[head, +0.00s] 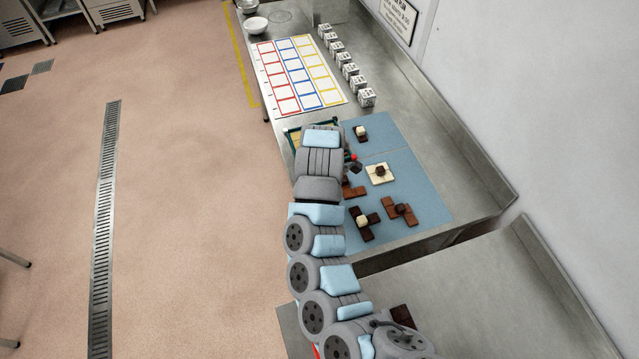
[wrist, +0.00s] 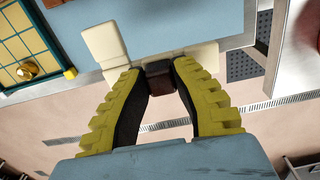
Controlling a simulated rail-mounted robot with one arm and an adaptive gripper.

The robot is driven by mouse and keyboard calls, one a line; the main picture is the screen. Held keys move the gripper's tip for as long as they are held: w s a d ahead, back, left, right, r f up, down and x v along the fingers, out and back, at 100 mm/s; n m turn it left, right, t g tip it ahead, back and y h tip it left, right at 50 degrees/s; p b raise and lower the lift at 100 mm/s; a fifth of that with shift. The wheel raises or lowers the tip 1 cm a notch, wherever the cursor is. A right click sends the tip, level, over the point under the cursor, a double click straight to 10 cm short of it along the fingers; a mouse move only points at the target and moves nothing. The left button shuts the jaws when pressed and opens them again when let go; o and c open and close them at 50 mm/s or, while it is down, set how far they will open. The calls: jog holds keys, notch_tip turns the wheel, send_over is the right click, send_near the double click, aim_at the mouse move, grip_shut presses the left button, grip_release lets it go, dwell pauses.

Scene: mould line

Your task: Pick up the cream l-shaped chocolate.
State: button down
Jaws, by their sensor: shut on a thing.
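In the wrist view, the cream l-shaped chocolate (wrist: 185,56) lies across the upper middle, with its short leg at the left and a dark brown knob (wrist: 160,70) facing me. My gripper (wrist: 160,76) is shut on this knob, one yellow ridged finger on each side. The piece appears above the counter, with the mat's edge, the counter edge and floor behind it. In the head view, my arm hides the gripper and the held piece. Another cream piece (head: 371,178) with a brown knob sits on the mat there.
Several brown chocolates with knobs, such as one at the front right (head: 407,215), lie on the blue mat (head: 425,195). A green-framed board (wrist: 45,30) is close on the wrist view's left. Beyond are a card with coloured squares (head: 267,58) and a row of white cubes (head: 367,97).

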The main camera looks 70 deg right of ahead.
jog(key=s+a, duration=0.1)
jog(key=s+a+r+p, duration=0.1)
jog(key=a, duration=0.1)
jog(key=shift+s+r+p, duration=0.15)
jog(key=shift+r+p, duration=0.15)
jog(key=shift+s+r, duration=0.15)
jog(key=shift+r, duration=0.1)
notch_tip(320, 180, up, 7)
jog(key=p, duration=0.9)
jog(key=shift+f, duration=0.15)
